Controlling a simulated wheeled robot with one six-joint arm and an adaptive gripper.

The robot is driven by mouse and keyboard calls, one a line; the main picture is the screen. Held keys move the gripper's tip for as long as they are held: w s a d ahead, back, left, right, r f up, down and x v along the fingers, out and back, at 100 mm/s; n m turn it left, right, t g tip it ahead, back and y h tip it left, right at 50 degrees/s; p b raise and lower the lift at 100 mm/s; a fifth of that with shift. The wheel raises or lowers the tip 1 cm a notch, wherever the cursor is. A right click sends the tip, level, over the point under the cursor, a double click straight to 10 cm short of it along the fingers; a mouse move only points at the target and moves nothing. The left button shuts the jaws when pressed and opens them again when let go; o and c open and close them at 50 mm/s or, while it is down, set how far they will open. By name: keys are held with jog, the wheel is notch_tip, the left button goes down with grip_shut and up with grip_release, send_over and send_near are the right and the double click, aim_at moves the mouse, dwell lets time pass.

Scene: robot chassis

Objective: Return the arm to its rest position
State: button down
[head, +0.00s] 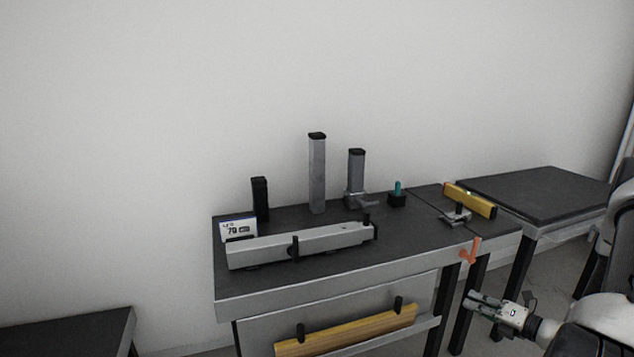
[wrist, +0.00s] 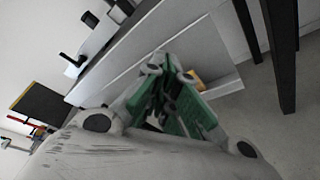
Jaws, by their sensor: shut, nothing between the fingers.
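My gripper (head: 484,303) is at the lower right of the head view, in front of the workbench (head: 330,268) and below the level of its top. It points left, and its fingers are shut and empty. In the wrist view my gripper (wrist: 190,112) shows green pads and fills the middle. The bench edge lies beyond it there, tilted in the picture. The rest of my arm shows only in part at the lower right of the head view.
The bench carries a long grey bar (head: 300,246), a small display (head: 238,228), several upright posts and a yellow level (head: 469,200). An orange clamp (head: 470,250) hangs at its front edge, just above my gripper. A yellow wooden beam (head: 346,331) lies below. Another table (head: 545,192) stands right.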

jog(key=s+a+r+n+g+y, duration=0.1)
jog(key=s+a+r+n+g, duration=0.35)
jog(key=s+n, duration=0.35)
jog(key=s+a+r+n+g+y, duration=0.25)
jog(key=s+r+n+g, duration=0.3)
jog(key=n, duration=0.45)
jog(key=s+d+r+n+g+h, duration=0.1)
jog(key=s+r+n+g+h, duration=0.4)
jog(key=s+r+n+h, duration=0.5)
jog(key=s+a+r+n+t+h, duration=0.2)
jog(key=r+n+t, duration=0.4)
jog(key=r+n, duration=0.6)
notch_tip(320, 180, up, 5)
jog(key=shift+a+f+n, duration=0.2)
jog(key=shift+a+n, duration=0.2)
jog(key=shift+a, duration=0.25)
jog(key=shift+w+h, duration=0.1)
jog(key=shift+h, duration=0.15)
